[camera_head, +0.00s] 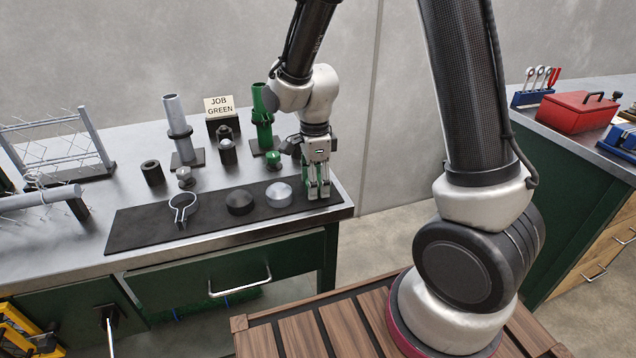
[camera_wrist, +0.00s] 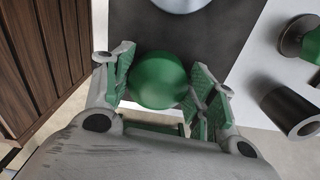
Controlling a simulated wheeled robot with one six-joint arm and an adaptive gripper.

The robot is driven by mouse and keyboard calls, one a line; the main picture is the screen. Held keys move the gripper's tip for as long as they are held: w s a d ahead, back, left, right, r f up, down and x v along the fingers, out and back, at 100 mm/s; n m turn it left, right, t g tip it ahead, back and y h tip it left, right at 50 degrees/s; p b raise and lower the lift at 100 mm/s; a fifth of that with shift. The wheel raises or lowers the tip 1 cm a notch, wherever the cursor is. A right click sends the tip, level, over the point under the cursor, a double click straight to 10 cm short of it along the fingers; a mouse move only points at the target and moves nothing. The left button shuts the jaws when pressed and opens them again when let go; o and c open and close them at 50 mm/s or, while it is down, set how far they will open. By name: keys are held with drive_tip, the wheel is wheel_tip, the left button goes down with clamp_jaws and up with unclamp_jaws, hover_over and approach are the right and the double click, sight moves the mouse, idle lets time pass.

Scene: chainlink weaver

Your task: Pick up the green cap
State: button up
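The green cap (camera_wrist: 158,80) is a smooth round dome between the fingers of my gripper (camera_wrist: 165,85) in the wrist view. Green finger pads stand close on its left and right sides; I cannot tell whether both press on it. In the head view my gripper (camera_head: 318,192) points straight down at the right end of the dark mat (camera_head: 150,228), and its fingers hide most of the cap. I cannot tell whether the cap rests on the mat.
A silver cap (camera_head: 278,195) and a black cap (camera_head: 240,202) lie left of my gripper, then a ring clamp (camera_head: 183,207). Behind stand a green post (camera_head: 262,118), a grey post (camera_head: 178,125) and a "JOB GREEN" sign (camera_head: 219,106). The bench's right edge is close.

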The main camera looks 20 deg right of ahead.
drive_tip(key=shift+c, duration=1)
wheel_tip(320, 180, up, 10)
